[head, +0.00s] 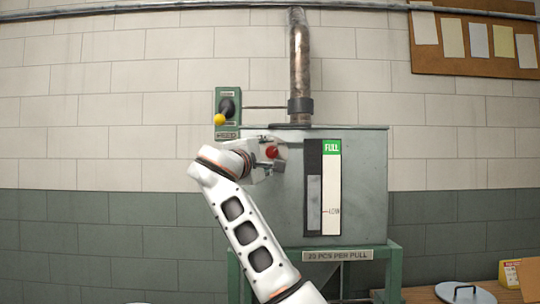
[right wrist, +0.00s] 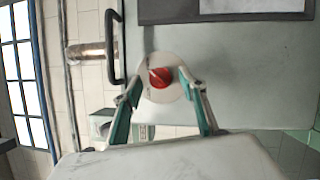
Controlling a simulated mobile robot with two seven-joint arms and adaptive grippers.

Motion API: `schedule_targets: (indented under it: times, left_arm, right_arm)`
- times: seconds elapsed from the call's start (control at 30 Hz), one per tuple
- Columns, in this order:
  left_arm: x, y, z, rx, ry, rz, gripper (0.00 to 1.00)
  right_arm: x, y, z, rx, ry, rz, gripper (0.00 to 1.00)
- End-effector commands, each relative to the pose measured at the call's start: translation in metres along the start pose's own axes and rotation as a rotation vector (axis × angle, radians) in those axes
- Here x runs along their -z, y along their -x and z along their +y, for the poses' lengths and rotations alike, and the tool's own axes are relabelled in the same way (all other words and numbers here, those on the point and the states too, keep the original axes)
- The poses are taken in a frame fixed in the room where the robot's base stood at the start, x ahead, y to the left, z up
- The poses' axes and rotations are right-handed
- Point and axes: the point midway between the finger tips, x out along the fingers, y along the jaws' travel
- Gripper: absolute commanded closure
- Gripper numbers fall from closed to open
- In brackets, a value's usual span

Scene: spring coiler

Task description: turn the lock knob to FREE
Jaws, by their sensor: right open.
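The red lock knob (head: 271,152) is on the left part of the grey hopper's front. In the right wrist view the knob (right wrist: 160,77) sits on a pale round plate (right wrist: 150,95), with a light mark across its face. My right gripper (right wrist: 159,82) is open, with its two fingertips on either side of the knob. The right fingertip is close to the knob's edge; I cannot tell whether it touches. In the head view my right gripper (head: 277,166) is at the hopper front just below the knob, partly hidden by my wrist. The plate's lettering is not readable. My left gripper is not seen.
The grey hopper (head: 365,175) has a level gauge (head: 331,190) marked FULL. Left of it is a green lever panel (head: 233,131) with a yellow ball (head: 219,119). A black handle (right wrist: 112,48) shows in the wrist view. A round lid (head: 465,293) lies lower right.

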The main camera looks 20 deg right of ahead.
Motion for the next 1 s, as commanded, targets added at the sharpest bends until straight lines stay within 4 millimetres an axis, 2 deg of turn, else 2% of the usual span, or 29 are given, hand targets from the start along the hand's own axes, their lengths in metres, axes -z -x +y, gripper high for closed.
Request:
schedule_targets:
  times: [0.2, 0.4, 0.53, 1.0]
  left_arm:
    - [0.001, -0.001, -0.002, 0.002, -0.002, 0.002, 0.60]
    - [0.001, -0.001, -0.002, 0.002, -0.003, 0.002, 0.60]
    - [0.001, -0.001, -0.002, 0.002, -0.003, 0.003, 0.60]
    - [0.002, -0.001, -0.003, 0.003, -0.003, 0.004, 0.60]
  right_arm:
    - [0.001, 0.037, -0.001, 0.001, -0.002, 0.004, 0.58]
    - [0.000, 0.060, -0.001, 0.002, 0.000, 0.001, 0.58]
    - [0.000, 0.065, -0.001, 0.002, 0.000, 0.000, 0.58]
    - [0.000, 0.065, -0.001, 0.002, 0.000, 0.000, 0.58]
